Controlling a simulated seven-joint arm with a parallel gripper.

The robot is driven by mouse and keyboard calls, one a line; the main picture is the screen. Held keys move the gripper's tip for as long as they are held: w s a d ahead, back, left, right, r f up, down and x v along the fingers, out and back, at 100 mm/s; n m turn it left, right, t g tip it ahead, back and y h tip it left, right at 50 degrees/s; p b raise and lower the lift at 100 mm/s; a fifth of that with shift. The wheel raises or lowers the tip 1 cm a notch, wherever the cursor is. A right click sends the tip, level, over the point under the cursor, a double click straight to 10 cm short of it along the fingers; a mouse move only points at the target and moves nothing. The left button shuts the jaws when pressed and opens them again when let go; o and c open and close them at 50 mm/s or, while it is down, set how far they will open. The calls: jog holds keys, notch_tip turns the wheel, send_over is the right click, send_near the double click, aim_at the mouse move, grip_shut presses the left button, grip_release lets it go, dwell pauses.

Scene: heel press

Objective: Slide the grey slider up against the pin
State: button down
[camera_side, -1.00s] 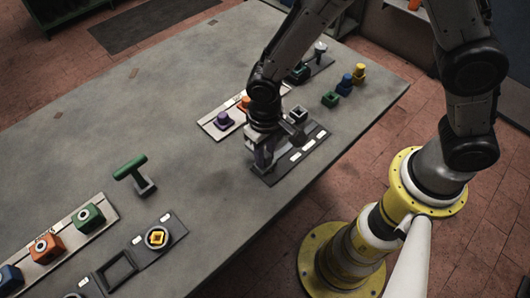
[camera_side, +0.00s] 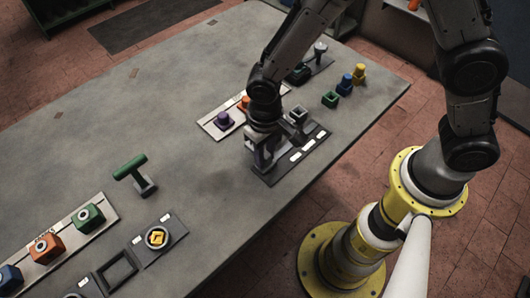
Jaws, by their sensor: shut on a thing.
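My gripper (camera_side: 262,157) points down over the left end of a dark plate (camera_side: 310,150) with white marks along its near edge. It is shut on a small greyish piece, which I take to be the grey slider; fingers and wrist hide most of it. A small grey square block with a dark opening (camera_side: 298,114) stands at the plate's far side, to the right of my gripper, apart from it. I cannot make out the pin for sure, nor the gap between it and the slider.
A light strip with a purple knob (camera_side: 225,119) and an orange piece (camera_side: 244,102) lies just behind my gripper. Green (camera_side: 330,99), blue (camera_side: 345,84) and yellow (camera_side: 359,73) pieces stand to the right. A green T-handle (camera_side: 131,167) stands left. The table between is clear.

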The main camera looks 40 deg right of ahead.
dwell(0.4)
jog(key=d, duration=0.5)
jog(key=shift+d, duration=0.15)
jog(key=c, duration=0.7)
grip_release()
notch_tip(320, 180, up, 14)
jog(key=shift+f, duration=0.1)
